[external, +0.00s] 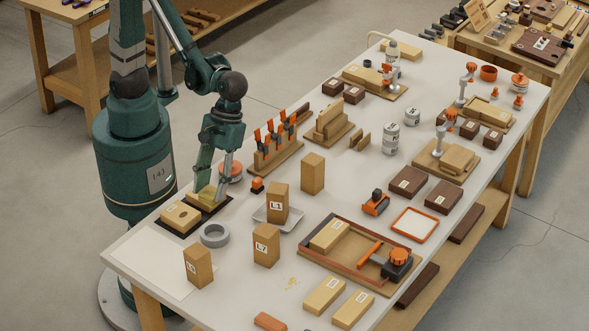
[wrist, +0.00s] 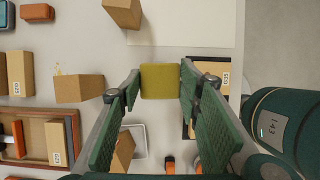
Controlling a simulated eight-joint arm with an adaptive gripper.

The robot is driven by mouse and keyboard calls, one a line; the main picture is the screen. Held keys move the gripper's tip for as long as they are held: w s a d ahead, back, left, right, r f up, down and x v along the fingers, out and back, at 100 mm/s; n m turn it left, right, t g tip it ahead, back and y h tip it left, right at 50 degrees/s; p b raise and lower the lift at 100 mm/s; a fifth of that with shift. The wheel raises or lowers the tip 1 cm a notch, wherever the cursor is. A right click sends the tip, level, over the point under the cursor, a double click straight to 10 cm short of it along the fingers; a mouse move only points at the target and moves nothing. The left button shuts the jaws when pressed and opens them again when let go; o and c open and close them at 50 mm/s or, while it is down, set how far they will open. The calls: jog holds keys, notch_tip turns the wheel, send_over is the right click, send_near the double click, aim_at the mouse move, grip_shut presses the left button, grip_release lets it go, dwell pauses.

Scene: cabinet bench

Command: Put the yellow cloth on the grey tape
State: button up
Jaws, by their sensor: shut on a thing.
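The yellow cloth (external: 207,193) is a small, squarish olive-yellow piece. My gripper (external: 209,197) points down and is shut on it. In the wrist view the cloth (wrist: 160,81) sits between my two green fingers (wrist: 160,88). The grey tape (external: 215,234) is a ring lying flat on the white table, just in front of my gripper in the external view. The cloth is apart from the tape in that picture; its exact height above the table is hard to tell. I cannot make out the tape in the wrist view.
A dark tray with a wooden block (external: 181,216) lies beside my gripper. Upright wooden blocks (external: 198,267) (external: 278,203) (external: 266,245) stand around the tape. A pale tray (external: 259,219) is to its right. A bare white sheet (external: 150,258) lies at front left.

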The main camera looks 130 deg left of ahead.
jog(key=shift+f, duration=0.8)
jog(key=b, duration=0.1)
send_near(212, 234)
jog(key=shift+s+d+f, duration=0.1)
jog(key=shift+d+f, duration=0.05)
jog(key=shift+d, duration=0.75)
jog(key=shift+f+b, duration=0.7)
jog(key=shift+f, duration=1.4)
jog(key=shift+f, duration=0.1)
jog(key=o, duration=0.4)
jog(key=shift+c, duration=0.2)
jog(key=o, duration=0.4)
